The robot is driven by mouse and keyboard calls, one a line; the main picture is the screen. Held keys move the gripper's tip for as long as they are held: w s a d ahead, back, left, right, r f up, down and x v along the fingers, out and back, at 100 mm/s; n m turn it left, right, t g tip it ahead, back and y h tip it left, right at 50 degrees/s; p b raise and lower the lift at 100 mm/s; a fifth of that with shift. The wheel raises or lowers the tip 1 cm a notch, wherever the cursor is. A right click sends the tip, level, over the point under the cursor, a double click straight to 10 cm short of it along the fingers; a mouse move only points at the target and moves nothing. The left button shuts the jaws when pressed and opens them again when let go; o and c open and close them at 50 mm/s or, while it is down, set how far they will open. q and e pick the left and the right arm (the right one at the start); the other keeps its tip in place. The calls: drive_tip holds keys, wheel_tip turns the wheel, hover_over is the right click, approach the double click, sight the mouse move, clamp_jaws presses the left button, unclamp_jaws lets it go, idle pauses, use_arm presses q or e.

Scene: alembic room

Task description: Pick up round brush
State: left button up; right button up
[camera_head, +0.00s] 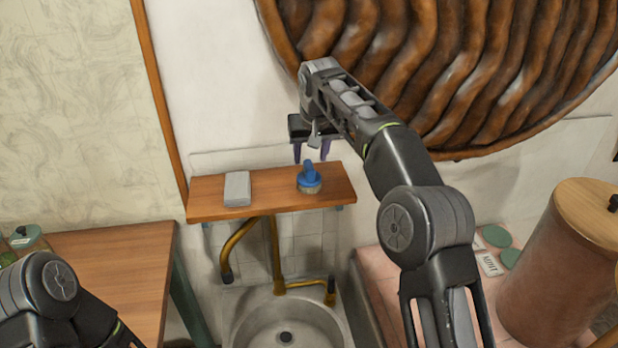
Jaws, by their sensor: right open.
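The round brush (309,179) has a blue knob handle and pale bristles. It stands upright, handle up, on the small wooden shelf (270,203), right of the shelf's middle. My right gripper (311,154) hangs just above the brush with its fingers pointing down.
A grey block (237,188) lies on the shelf left of the brush. Brass pipes and a round sink (290,325) are below. A wooden table (115,265) stands at left. A large brown canister (560,270) with a wooden lid stands at right. A ribbed brown wall piece rises behind my right arm.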

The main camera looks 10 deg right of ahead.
sight(309, 164)
drive_tip(key=shift+p+x, duration=0.55)
drive_tip(key=shift+x, duration=2.05)
clamp_jaws()
